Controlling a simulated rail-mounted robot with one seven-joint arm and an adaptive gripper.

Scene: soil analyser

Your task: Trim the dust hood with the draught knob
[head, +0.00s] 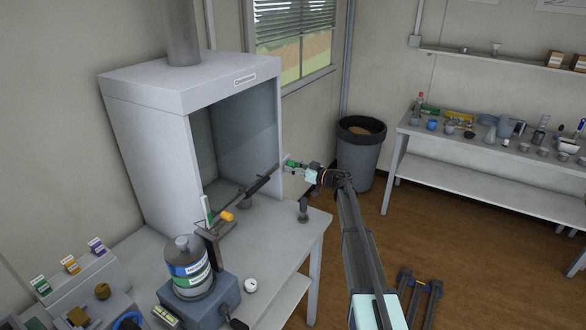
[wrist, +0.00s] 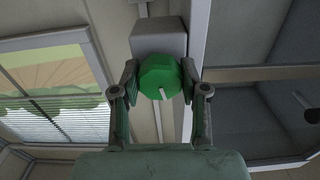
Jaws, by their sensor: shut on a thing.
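The dust hood (head: 150,130) is a pale box with a glazed front and a flue, standing on the bench at left. The green draught knob (wrist: 160,76) is many-sided with a white pointer line running down and slightly right in the wrist view. It sits on a grey block (wrist: 158,38) beside the hood's front edge. My gripper (wrist: 159,80) has one finger on each side of the knob and is shut on it. In the head view my gripper (head: 298,166) is at the hood's right front edge, where the knob is small and partly hidden.
A large bottle (head: 190,268) stands on a grey-blue device on the near bench. A dark bin (head: 360,155) stands beyond my gripper. A side bench (head: 480,160) with several small wares is at right.

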